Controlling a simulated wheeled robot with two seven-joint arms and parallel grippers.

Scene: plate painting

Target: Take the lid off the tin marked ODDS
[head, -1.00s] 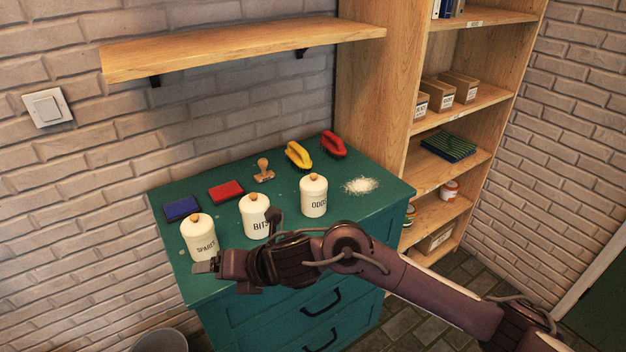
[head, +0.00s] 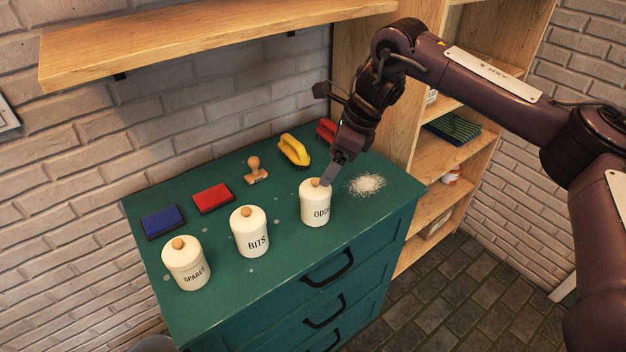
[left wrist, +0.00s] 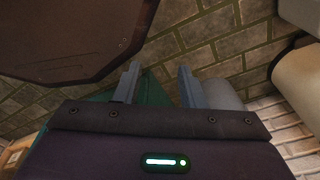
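The cream tin marked ODDS (head: 315,208) stands upright on the green cabinet top (head: 282,245), the rightmost of three tins. Its lid with a round wooden knob (head: 316,182) sits on it. My right gripper (head: 328,174) comes down from above at a tilt, its grey fingers right beside the knob; whether they touch it or are closed on it I cannot tell. The far finger is hidden. My left gripper (left wrist: 158,70) shows only in the left wrist view, fingers apart and nothing between them.
The tins BITS (head: 250,238) and SPARES (head: 188,268) stand to the left. Behind are a blue pad (head: 162,220), a red pad (head: 213,197), a wooden stamp (head: 255,172), a yellow brush (head: 294,150) and a red brush (head: 326,130). White powder (head: 367,184) lies right of ODDS. A shelf (head: 215,38) overhangs.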

